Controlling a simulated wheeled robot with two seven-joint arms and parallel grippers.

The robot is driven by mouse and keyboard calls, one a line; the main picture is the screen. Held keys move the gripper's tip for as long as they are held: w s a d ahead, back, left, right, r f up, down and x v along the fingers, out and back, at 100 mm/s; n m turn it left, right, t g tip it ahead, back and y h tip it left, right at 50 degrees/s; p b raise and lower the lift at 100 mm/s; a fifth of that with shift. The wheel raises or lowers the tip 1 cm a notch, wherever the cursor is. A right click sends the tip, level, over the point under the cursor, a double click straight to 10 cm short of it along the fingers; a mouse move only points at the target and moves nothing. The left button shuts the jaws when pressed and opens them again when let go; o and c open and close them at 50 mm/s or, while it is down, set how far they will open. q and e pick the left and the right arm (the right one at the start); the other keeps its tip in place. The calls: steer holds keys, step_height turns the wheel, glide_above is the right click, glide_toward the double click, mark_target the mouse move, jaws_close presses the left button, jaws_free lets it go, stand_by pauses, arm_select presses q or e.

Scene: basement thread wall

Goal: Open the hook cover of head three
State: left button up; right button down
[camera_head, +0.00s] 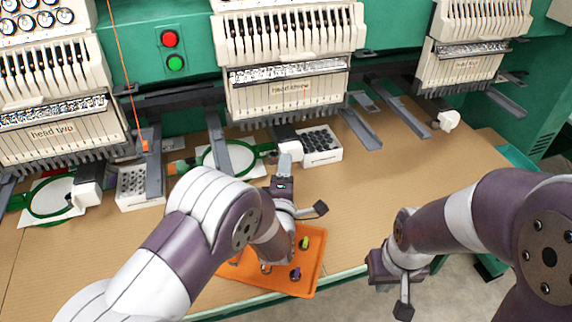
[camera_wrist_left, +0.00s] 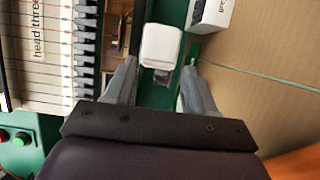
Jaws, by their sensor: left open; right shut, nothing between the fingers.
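Head three (camera_head: 290,88) is the middle machine head, with its name label on the front; the label also shows in the wrist view (camera_wrist_left: 40,30). Its hook cover (camera_head: 289,148) is a small white block below the head, at the right of a green hoop. In the left wrist view the cover (camera_wrist_left: 160,45) looks shut and lies just beyond the fingertips, roughly between their lines. My left gripper (camera_head: 284,162) is open and empty, pointing at the cover; its two grey fingers show in the wrist view (camera_wrist_left: 159,68). My right gripper (camera_head: 382,280) is shut and empty, off the table's front edge.
A white box of dark bobbins (camera_head: 319,145) stands close right of the cover. A green hoop (camera_head: 232,158) lies at its left. Grey support arms (camera_head: 360,128) stick out nearby. An orange tray (camera_head: 312,262) with small spools lies under my left arm. The table's right side is clear.

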arm_select(q)
steer(key=shift+w, duration=0.85)
steer(key=shift+r, duration=0.1)
jaws_close()
steer(key=shift+d, duration=0.1)
